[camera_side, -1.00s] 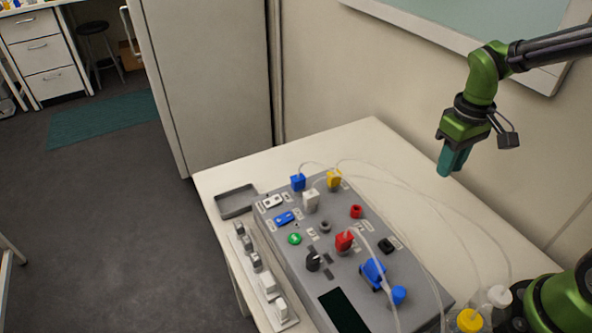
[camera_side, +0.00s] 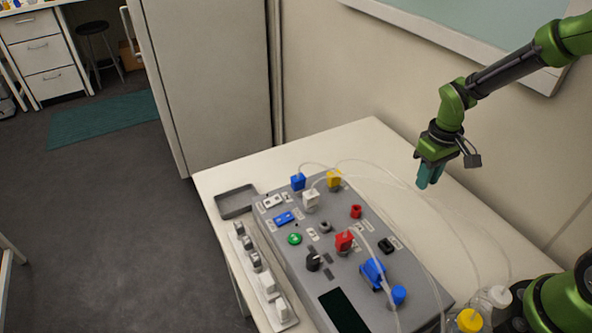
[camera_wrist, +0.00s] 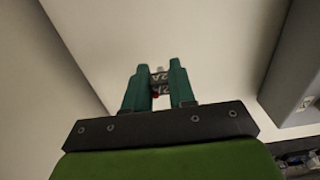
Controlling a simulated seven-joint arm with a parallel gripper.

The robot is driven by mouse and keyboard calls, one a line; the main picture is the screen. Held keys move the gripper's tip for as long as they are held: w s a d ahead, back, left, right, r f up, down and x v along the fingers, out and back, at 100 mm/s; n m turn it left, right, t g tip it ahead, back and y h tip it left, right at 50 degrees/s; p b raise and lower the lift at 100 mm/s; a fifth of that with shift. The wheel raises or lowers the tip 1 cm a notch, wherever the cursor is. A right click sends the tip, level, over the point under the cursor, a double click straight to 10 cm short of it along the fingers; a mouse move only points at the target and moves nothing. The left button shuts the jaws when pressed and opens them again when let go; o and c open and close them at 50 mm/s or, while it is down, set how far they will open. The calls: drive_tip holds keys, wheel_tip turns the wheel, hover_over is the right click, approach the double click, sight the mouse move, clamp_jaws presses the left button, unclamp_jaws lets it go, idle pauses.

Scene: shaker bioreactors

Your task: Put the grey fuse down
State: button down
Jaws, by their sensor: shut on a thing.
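My gripper (camera_side: 429,176) has teal fingers and is above the back right of the white table, to the right of the grey console and clear of it. In the wrist view its fingers (camera_wrist: 158,85) are shut on a small dark grey fuse (camera_wrist: 158,76) with white lettering and a little red at its lower edge. The fingers cover the fuse's sides, and I cannot make it out in the side view. A shallow, empty grey tray (camera_side: 236,214) lies on the table at the console's far left corner.
The grey console (camera_side: 365,297) carries coloured plugs, buttons, a black knob (camera_side: 313,262) and a blue clamp (camera_side: 373,273). Thin clear tubes arch over its right side. A strip of grey and white blocks (camera_side: 268,285) lies along its left. Capped bottles (camera_side: 469,321) stand near my base.

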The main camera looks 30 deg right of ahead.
sight(411, 191)
drive_tip(key=w, duration=0.3)
drive_tip(key=shift+d+f, duration=0.1)
drive_tip(key=shift+d, duration=0.05)
drive_tip(key=shift+w+f, duration=0.1)
drive_tip(key=shift+f, duration=1.7)
drive_tip(key=shift+f, duration=0.15)
drive_tip(key=c, duration=0.9)
unclamp_jaws()
drive_tip(key=shift+c, duration=0.2)
